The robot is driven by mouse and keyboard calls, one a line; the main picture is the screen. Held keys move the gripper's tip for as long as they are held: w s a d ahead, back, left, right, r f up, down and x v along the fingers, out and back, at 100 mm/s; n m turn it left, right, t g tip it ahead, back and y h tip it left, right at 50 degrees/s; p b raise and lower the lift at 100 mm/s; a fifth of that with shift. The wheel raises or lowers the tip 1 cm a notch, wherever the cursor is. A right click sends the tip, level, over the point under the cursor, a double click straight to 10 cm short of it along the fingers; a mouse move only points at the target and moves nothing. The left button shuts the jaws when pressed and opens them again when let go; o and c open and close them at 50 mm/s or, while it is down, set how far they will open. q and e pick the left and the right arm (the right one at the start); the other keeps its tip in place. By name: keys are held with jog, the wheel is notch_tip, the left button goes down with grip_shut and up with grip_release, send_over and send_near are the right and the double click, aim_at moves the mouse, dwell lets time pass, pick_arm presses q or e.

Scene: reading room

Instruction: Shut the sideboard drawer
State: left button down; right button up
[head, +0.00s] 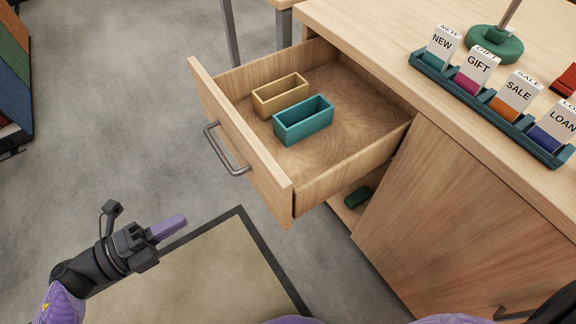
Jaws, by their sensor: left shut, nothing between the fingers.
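The wooden sideboard (458,197) stands on the right. Its drawer (240,140) is pulled well out toward the left, with a grey bar handle (228,150) on its front. Inside the drawer sit a tan open box (280,95) and a teal open box (304,121). My left gripper (170,226) is shut and empty, with purple fingers. It is apart from the drawer, below and left of the handle in the picture.
On the sideboard top are a teal rack (480,102) of labelled cards and a green round base (495,45) with a post. A dark green item (357,197) lies in the compartment under the drawer. A beige mat (205,278) and open grey floor (110,100) lie left of the sideboard.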

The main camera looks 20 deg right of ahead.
pick_arm(q)
jog(key=b, duration=0.3)
send_near(262, 178)
jog(key=x, duration=0.7)
jog(key=shift+d+f, duration=0.1)
jog(key=shift+d, duration=0.15)
pick_arm(e)
jog(key=f, duration=0.1)
jog(key=s+f, duration=0.1)
jog(key=shift+s+f, duration=0.15)
jog(key=shift+f, duration=0.2)
pick_arm(q)
jog(key=shift+w+d, duration=0.1)
pick_arm(e)
jog(key=shift+d, duration=0.1)
